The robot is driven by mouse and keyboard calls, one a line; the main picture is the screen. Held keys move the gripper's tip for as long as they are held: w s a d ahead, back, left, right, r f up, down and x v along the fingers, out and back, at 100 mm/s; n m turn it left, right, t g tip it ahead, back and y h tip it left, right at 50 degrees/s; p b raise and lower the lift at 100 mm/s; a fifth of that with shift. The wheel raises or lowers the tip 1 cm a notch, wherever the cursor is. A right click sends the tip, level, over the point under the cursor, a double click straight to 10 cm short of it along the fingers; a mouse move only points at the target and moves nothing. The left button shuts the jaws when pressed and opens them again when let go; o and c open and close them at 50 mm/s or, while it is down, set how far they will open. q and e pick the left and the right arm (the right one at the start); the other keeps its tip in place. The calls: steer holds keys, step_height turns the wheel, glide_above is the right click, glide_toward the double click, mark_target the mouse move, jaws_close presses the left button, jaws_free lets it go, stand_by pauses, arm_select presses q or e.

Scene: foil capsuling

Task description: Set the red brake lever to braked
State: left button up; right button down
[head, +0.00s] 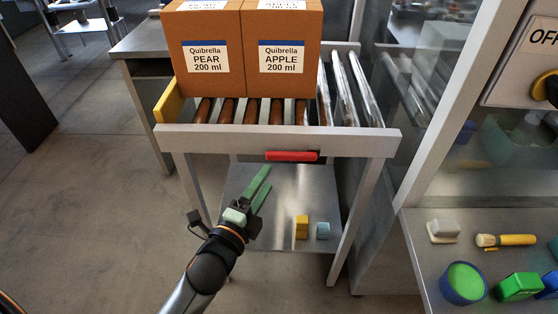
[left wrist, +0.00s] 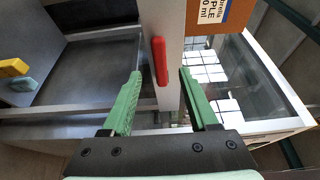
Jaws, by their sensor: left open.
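The red brake lever (head: 292,156) lies level along the front beam of the roller cart (head: 230,138), right of the beam's middle. In the left wrist view the lever (left wrist: 160,61) stands upright in the picture on the pale beam (left wrist: 170,98), beyond and between my fingertips. My left gripper (head: 266,182) is open and empty, in front of the cart, below and to the left of the lever. Its green fingers (left wrist: 160,78) are spread and do not appear to touch the lever. My right gripper is not in view.
Two brown Quibrella boxes, PEAR (head: 207,85) and APPLE (head: 282,85), stand on the rollers. A yellow block (head: 301,227) and a light blue block (head: 322,230) sit on the lower shelf. A bench (head: 420,250) with a blue tub (head: 463,284) and a brush (head: 506,240) is at right.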

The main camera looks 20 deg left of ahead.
mark_target(280, 158)
arm_select(q)
steer(key=w, duration=0.5)
steer(key=w+d, duration=0.1)
steer(key=w, duration=0.1)
steer(key=shift+w, duration=0.2)
steer(key=shift+c, duration=0.3)
jaws_close()
stand_by(0.9)
